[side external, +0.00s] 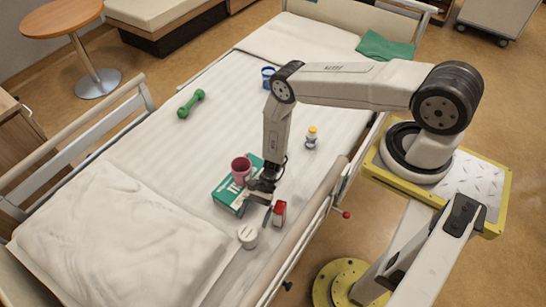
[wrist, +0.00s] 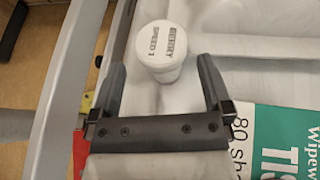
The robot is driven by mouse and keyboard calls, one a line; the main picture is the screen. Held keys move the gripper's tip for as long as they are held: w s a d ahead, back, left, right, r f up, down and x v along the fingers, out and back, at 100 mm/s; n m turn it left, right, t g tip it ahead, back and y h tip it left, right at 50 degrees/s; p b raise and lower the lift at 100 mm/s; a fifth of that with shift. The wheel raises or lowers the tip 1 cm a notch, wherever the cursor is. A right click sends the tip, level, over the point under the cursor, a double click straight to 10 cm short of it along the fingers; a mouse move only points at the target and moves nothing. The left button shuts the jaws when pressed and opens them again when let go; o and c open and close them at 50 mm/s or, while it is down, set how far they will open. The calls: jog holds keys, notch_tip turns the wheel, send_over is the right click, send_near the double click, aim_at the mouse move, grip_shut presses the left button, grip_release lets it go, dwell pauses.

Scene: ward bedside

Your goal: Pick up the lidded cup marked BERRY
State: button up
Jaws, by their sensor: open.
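The lidded cup (side external: 248,237) is white and stands on the bed near the pillow. In the wrist view its lid (wrist: 160,42) shows printed lines that read BERRY and SPEED 1. My gripper (side external: 261,206) is open and empty, above the bed between the tissue box and the red-and-white item. In the wrist view my gripper's fingers (wrist: 160,72) are spread wide. The cup lies mostly ahead of the fingertips, roughly centred between them, with a gap on each side. I cannot tell the exact height between them.
A green tissue box (side external: 225,198) and a pink mug (side external: 241,170) are beside my gripper. A red-and-white item (side external: 280,211) stands near the bed rail. A yellow-capped bottle (side external: 311,138), blue cup (side external: 267,73) and green dumbbell (side external: 191,103) are farther off. The pillow (side external: 115,235) lies left.

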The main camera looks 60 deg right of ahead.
aim_at(247, 232)
jog(key=shift+a+f, duration=0.15)
jog(key=shift+a, duration=0.15)
jog(key=shift+x, duration=2.45)
jog(key=c, duration=1.2)
jog(key=shift+r, duration=5)
